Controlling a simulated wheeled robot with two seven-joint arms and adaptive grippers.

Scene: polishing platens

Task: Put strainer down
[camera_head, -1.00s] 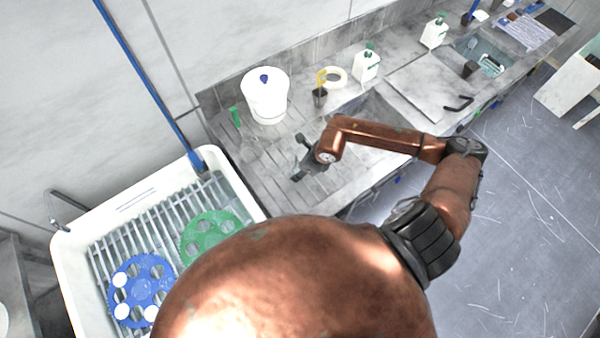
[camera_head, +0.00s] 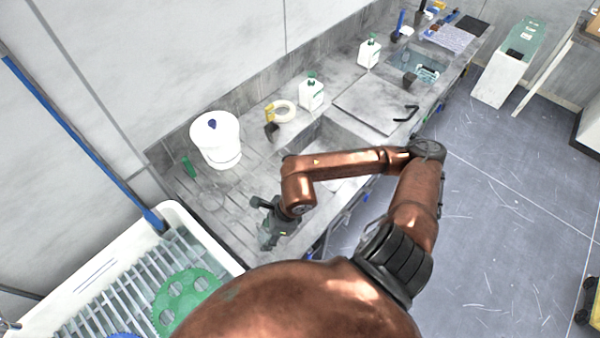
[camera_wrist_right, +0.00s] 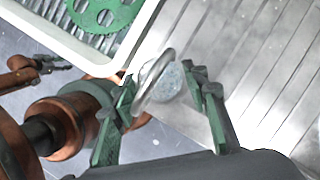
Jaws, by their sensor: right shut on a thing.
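The strainer (camera_wrist_right: 165,82) shows in the right wrist view as a round speckled grey disc with a metal ring in front of it. It sits between the green-grey fingers of my right gripper (camera_wrist_right: 160,112), which is shut on it. In the head view my right gripper (camera_head: 266,228) is over the ribbed drainboard (camera_head: 228,208), near the counter's front edge. There the strainer cannot be made out clearly. Whether it touches the drainboard cannot be told. A copper arm with a dark claw-like end (camera_wrist_right: 48,63), possibly my left gripper, shows small at the left of the wrist view.
A white lidded bucket (camera_head: 216,143) and a green item (camera_head: 189,166) stand behind the gripper. A white basin (camera_head: 178,213) with a green disc (camera_head: 186,300) is at lower left. A sink (camera_head: 335,139), a tape roll (camera_head: 284,111) and white bottles (camera_head: 311,93) are farther along.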

